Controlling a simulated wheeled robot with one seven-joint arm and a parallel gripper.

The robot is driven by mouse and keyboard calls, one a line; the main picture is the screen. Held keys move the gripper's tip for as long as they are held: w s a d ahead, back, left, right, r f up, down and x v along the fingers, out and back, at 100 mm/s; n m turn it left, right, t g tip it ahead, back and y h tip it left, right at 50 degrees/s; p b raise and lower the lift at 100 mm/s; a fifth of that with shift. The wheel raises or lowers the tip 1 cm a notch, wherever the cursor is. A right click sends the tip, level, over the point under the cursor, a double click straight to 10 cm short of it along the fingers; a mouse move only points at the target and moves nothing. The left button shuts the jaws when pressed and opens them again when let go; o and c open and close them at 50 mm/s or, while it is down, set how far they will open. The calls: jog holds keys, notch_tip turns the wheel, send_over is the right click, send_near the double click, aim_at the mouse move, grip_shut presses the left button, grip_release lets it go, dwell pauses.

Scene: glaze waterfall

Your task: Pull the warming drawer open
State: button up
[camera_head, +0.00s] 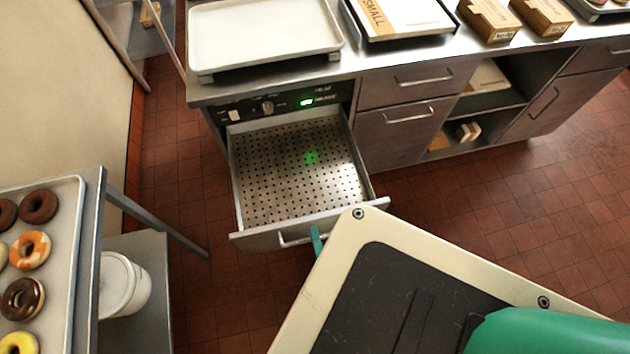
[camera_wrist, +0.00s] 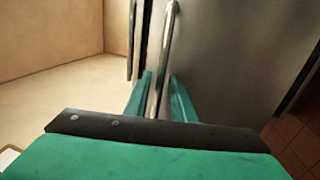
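The warming drawer (camera_head: 300,170) is pulled well out of the steel counter in the head view. Its perforated metal floor is bare. Its handle (camera_head: 295,238) runs along the front panel, partly hidden behind my arm. My gripper (camera_head: 316,240) is at the right part of that handle; only a bit of a green finger shows there. In the wrist view, the handle bar (camera_wrist: 166,60) passes between the two green fingers of my gripper (camera_wrist: 162,90), which sit close on either side of it.
A rack with a tray of donuts (camera_head: 67,200) and a white bucket (camera_head: 120,285) stand at the left. A white tray (camera_head: 265,35) lies on the counter above the drawer. Red tiled floor (camera_head: 215,285) is clear between the rack and the drawer.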

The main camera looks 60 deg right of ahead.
jog(key=shift+s, duration=0.1)
jog(key=v, duration=1)
jog(key=shift+a, duration=0.3)
jog(key=shift+f, duration=0.1)
jog(key=shift+s, duration=0.2)
jog(key=w+a+r+m+y, duration=0.3)
jog(key=a+r+m+y, duration=0.1)
jog(key=a+r+y, duration=0.3)
jog(key=w+a+r+m+t+y, duration=0.1)
jog(key=w+a+r+m+y, duration=0.2)
jog(key=a+r+y, duration=0.5)
notch_tip(320, 180, up, 2)
jog(key=shift+w+a+r+m+t, duration=0.25)
jog(key=shift+a+m, duration=0.45)
jog(key=shift+a, duration=0.4)
jog(key=shift+w+d+f, duration=0.1)
